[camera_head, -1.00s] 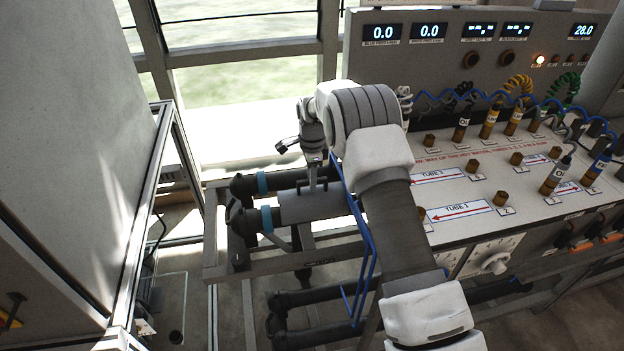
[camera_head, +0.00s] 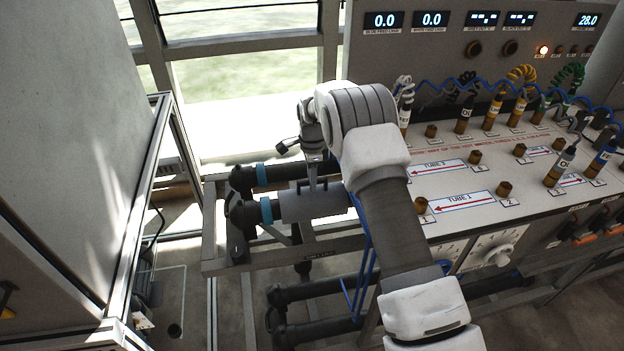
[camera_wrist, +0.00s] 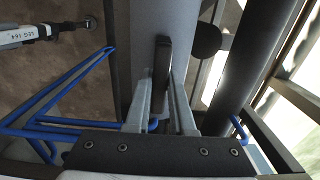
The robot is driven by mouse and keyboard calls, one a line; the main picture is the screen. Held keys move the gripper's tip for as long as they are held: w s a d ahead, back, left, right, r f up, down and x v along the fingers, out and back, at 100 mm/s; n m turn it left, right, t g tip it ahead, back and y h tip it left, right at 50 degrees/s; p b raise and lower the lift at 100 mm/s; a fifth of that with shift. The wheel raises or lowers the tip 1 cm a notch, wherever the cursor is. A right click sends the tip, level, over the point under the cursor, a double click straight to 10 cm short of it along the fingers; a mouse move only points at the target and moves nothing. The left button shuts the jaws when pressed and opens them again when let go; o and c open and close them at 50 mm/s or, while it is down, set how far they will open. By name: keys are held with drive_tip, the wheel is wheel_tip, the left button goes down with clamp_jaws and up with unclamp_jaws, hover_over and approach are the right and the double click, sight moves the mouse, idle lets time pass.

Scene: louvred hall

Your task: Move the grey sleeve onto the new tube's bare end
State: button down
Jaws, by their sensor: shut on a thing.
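The grey sleeve (camera_head: 318,207) is a smooth cylinder in line with the nearer upper dark tube, just right of that tube's blue band (camera_head: 266,210). It also fills the upper middle of the wrist view (camera_wrist: 165,22). My gripper (camera_head: 316,186) is above the sleeve, shut on its dark upright handle; in the wrist view, my fingers (camera_wrist: 160,85) stand on both sides of that handle (camera_wrist: 162,62). The farther upper dark tube (camera_head: 290,172) runs parallel behind it. My arm hides the sleeve's right side. I cannot tell which tube is new.
A metal rack (camera_head: 225,265) carries the tubes, with more dark tubes (camera_head: 310,290) lower down. Blue hoses (camera_head: 366,250) hang right of the sleeve. A control bench (camera_head: 470,180) with upright plugs stands right. A grey cabinet (camera_head: 65,150) is at left.

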drive_tip(key=c, duration=0.7)
unclamp_jaws()
drive_tip(key=shift+r, duration=0.1)
wheel_tip(320, 180, up, 7)
drive_tip(key=p, duration=0.3)
drive_tip(key=shift+p, duration=0.4)
